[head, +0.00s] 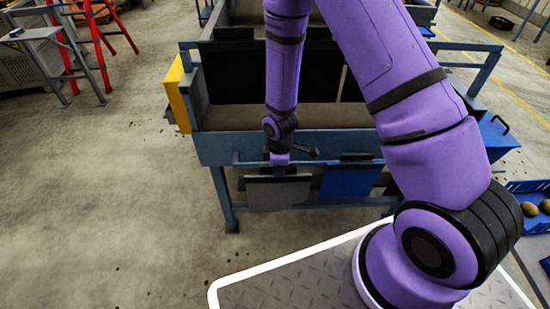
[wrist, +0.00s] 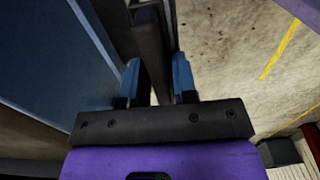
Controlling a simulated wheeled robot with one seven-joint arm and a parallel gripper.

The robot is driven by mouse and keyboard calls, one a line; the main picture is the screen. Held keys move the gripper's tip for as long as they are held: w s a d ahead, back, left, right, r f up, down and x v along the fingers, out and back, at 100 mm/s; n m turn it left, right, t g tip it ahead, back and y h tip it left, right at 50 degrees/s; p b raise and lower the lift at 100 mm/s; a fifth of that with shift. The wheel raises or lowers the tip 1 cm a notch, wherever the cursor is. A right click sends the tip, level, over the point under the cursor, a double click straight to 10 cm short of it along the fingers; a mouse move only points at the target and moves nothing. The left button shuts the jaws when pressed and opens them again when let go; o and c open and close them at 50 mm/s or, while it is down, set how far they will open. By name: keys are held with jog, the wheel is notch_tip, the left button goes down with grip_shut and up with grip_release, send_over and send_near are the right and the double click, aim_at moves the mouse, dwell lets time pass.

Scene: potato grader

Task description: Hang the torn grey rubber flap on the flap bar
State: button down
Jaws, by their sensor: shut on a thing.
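A grey flap (head: 278,194) hangs upright below my gripper (head: 279,168), at the front of the blue machine. Its dark top strip is at the jaws. My gripper points down and is shut on this flap. In the wrist view the two blue fingertips (wrist: 158,82) stand either side of a dark strip (wrist: 153,40). The flap bar (head: 329,162) runs across the machine's front, close to the gripper. The arm hides part of it, and I cannot tell whether the flap touches the bar. No tear can be made out.
A blue flap (head: 350,181) hangs just right of the grey one. A yellow panel (head: 178,93) is at the machine's left end. A blue crate with potatoes (head: 529,209) is at the right.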

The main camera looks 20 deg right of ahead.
jog(key=shift+w+d+f, duration=0.1)
jog(key=shift+w+d, duration=0.3)
jog(key=shift+w, duration=0.85)
jog(key=shift+w+d+f, duration=0.1)
jog(key=shift+w+d, duration=0.25)
jog(key=shift+w, duration=0.9)
jog(key=shift+w+d, duration=0.4)
jog(key=shift+w, duration=0.85)
jog(key=shift+f, duration=1.75)
jog(key=c, duration=0.8)
grip_release()
